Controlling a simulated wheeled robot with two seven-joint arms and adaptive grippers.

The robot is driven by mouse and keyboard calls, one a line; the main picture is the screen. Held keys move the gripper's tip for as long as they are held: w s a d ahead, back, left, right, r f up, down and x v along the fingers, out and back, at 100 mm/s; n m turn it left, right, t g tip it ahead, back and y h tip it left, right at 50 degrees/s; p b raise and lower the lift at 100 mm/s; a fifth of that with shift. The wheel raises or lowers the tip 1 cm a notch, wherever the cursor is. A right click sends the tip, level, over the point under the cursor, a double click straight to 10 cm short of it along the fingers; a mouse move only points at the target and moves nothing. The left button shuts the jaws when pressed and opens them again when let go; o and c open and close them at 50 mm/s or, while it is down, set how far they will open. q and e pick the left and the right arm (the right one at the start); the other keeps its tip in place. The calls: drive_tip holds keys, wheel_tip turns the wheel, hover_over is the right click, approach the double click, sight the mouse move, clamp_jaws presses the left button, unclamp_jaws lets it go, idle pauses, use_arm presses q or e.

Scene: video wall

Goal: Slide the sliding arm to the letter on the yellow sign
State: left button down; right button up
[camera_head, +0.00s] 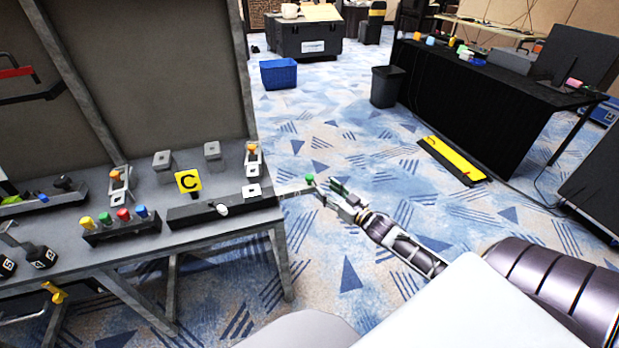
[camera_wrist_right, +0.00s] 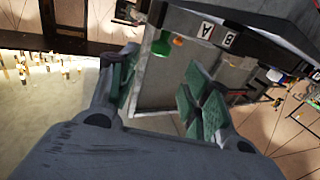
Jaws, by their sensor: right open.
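The yellow sign (camera_head: 188,181) stands on the grey bench and shows a black letter C. A black rail (camera_head: 240,205) lies in front of it, with a white knob (camera_head: 222,209) on its face. A green knob (camera_head: 309,178) sticks out past the bench's right end; it looks like the handle of the sliding arm. My right gripper (camera_head: 328,190) is open just right of the green knob. In the right wrist view the green knob (camera_wrist_right: 160,48) shows beyond the open fingers (camera_wrist_right: 160,88), with nothing between them. Letter plates A (camera_wrist_right: 206,30) and B (camera_wrist_right: 228,40) show there. My left gripper is out of view.
The grey bench (camera_head: 235,229) also holds a block with several coloured knobs (camera_head: 120,228) and small grey switch boxes (camera_head: 212,150). A tall panel rises behind it. Patterned carpet is clear right of the bench. A black-draped table (camera_head: 465,110) stands farther back.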

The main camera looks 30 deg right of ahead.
sight(312, 179)
drive_tip(key=shift+w+a, duration=0.2)
drive_tip(key=shift+w, duration=1)
drive_tip(key=shift+w+a, duration=0.15)
drive_tip(key=shift+w, duration=1.25)
drive_tip(key=shift+w+a+b, duration=0.2)
drive_tip(key=shift+w+b, duration=0.15)
drive_tip(key=shift+w, duration=0.5)
drive_tip(key=shift+w+a, duration=0.15)
drive_tip(key=shift+w, duration=0.9)
drive_tip(key=shift+w+a, duration=0.1)
drive_tip(key=shift+w, duration=0.3)
drive_tip(key=c, duration=0.7)
clamp_jaws()
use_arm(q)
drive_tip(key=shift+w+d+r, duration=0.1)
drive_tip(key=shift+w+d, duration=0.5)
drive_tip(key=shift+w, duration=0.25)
